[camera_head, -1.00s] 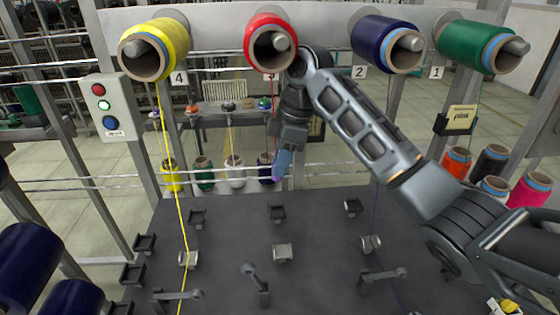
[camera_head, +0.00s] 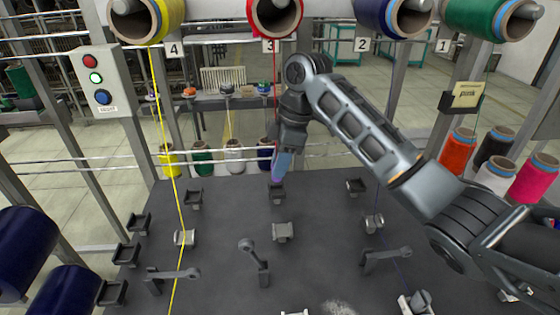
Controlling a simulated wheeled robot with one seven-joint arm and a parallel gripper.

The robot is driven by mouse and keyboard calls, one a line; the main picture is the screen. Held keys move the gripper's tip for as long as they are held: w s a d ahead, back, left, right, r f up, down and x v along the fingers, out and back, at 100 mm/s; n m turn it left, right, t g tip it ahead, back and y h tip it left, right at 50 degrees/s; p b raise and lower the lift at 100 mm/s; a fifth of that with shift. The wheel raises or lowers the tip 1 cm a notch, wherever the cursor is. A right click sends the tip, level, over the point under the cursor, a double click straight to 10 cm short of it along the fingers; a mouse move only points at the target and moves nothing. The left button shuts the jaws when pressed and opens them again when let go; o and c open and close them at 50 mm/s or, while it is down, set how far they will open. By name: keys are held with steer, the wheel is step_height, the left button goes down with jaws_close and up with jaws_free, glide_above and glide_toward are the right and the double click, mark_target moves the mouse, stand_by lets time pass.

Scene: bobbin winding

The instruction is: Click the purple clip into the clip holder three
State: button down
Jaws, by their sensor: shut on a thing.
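My gripper (camera_head: 283,165) hangs point-down at the top middle of the dark table, its bluish fingers close together. A small purple clip (camera_head: 274,178) shows at the fingertips, partly hidden by them. The red thread (camera_head: 275,85) runs down from the red spool (camera_head: 274,15) towards the clip. Clip holder three (camera_head: 277,193), a dark bracket on the table below label 3 (camera_head: 269,46), lies right under the fingertips in the picture. The clip's lower end overlaps the holder's upper edge; I cannot tell whether they touch.
Similar dark brackets stand left (camera_head: 194,198) and right (camera_head: 355,187) of holder three. Nearer are a grey roller (camera_head: 282,232) and a lever arm (camera_head: 254,257). The yellow thread (camera_head: 177,205) runs down the left. A button box (camera_head: 97,85) stands at far left.

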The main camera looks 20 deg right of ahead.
steer(key=shift+f, duration=0.6)
steer(key=shift+d+b+x, duration=0.2)
steer(key=shift+b+x, duration=0.4)
steer(key=shift+x, duration=0.35)
steer(key=shift+f, duration=0.45)
steer(key=c, duration=0.9)
jaws_free()
steer(key=shift+o, duration=0.2)
steer(key=shift+r, duration=0.15)
steer(key=b+v, duration=0.1)
steer(key=v, duration=0.6)
steer(key=shift+r, duration=0.25)
